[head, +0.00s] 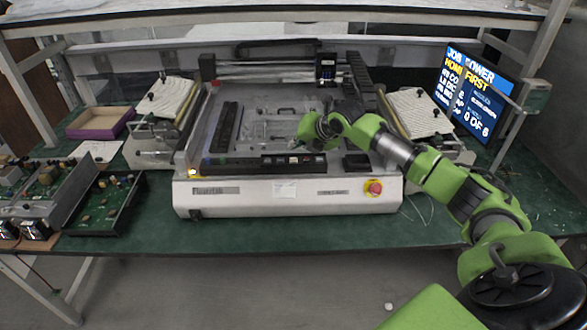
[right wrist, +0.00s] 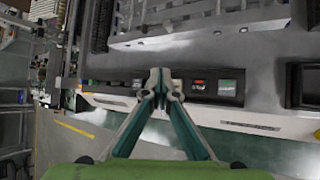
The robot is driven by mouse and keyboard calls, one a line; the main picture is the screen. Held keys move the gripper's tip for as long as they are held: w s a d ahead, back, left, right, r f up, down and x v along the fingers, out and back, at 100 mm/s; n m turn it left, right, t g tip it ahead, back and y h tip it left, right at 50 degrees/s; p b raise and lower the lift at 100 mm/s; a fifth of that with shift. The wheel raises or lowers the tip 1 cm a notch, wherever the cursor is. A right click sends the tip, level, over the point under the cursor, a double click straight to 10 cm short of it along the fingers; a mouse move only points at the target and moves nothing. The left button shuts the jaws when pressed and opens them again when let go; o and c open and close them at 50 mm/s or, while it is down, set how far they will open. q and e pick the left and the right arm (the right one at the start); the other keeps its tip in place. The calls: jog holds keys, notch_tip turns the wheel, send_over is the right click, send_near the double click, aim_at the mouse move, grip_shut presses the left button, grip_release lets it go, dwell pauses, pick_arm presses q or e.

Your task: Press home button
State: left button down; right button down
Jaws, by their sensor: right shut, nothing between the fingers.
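The machine's black button strip (head: 265,164) runs along its front edge, with several small buttons; I cannot read which is the home button. In the right wrist view the strip (right wrist: 261,94) carries a red-lit button (right wrist: 198,85) and a pale button (right wrist: 227,88) to the right of my gripper. My right gripper (right wrist: 161,86) is shut and empty, its tips over the strip left of the red button. They hide part of the strip; I cannot tell whether they touch. In the head view my right gripper (head: 294,145) is small above the strip. My left gripper is not in view.
A red emergency knob (head: 374,188) sits on the machine's front right. A monitor (head: 471,92) at the right shows "POWER" and "HOME FIRST". Circuit boards in trays (head: 105,203) and a purple box (head: 100,122) stand at the left. The green table front is clear.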

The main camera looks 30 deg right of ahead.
notch_tip(320, 180, down, 2)
jog(key=shift+f, duration=0.1)
dwell(1.4)
jog(key=shift+f, duration=0.35)
jog(key=shift+f, duration=0.45)
dwell(0.7)
jog(key=shift+r, duration=0.1)
jog(key=shift+r+p, duration=0.65)
jog(key=shift+r, duration=0.1)
